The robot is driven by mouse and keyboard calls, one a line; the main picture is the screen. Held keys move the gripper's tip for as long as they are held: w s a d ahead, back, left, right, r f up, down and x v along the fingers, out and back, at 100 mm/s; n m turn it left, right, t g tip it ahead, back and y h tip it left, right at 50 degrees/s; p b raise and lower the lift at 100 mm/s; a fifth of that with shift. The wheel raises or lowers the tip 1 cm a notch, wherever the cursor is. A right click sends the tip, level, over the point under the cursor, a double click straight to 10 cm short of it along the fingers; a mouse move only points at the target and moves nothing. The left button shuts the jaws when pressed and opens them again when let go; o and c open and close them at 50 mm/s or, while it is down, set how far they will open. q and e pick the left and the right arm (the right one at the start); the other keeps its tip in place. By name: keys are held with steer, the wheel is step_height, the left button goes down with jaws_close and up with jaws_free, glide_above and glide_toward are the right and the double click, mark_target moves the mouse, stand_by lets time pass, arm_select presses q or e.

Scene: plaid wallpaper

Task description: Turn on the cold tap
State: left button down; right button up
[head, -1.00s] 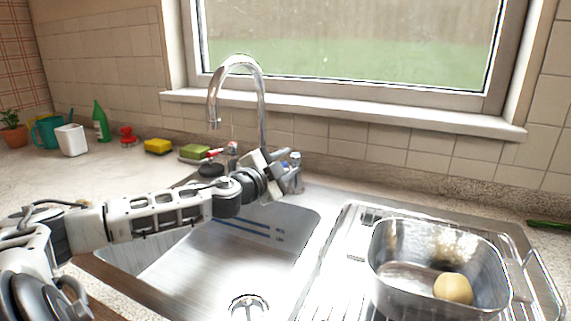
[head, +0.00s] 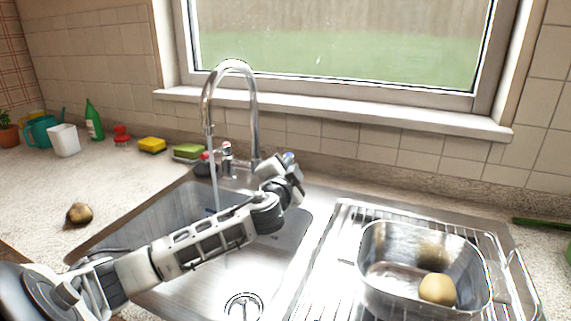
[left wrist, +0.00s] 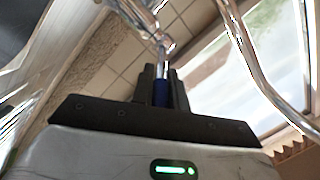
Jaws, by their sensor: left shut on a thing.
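The cold tap (head: 289,157) is a chrome tap with a blue part, right of the spout base. My left gripper (head: 287,166) is at it and hides most of it in the head view. In the left wrist view, the gripper's two dark fingers (left wrist: 162,88) are shut on the cold tap's blue part (left wrist: 160,94). The tall curved chrome spout (head: 254,110) stands over the left basin, and a thin stream of water (head: 215,182) falls from it. The red-marked hot tap (head: 227,150) stands left of the spout base. My right gripper is not in view.
A metal pan (head: 385,285) with a round tan item (head: 437,289) stands on the drainer at right. A brown potato-like item (head: 79,213) lies on the left counter. Sponges (head: 152,145), a green bottle (head: 94,120) and a white cup (head: 65,140) stand along the back wall.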

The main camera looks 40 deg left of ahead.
arm_select(q)
steer(key=c, duration=1.4)
jaws_free()
steer(key=b+v, duration=0.2)
steer(key=v, duration=1.4)
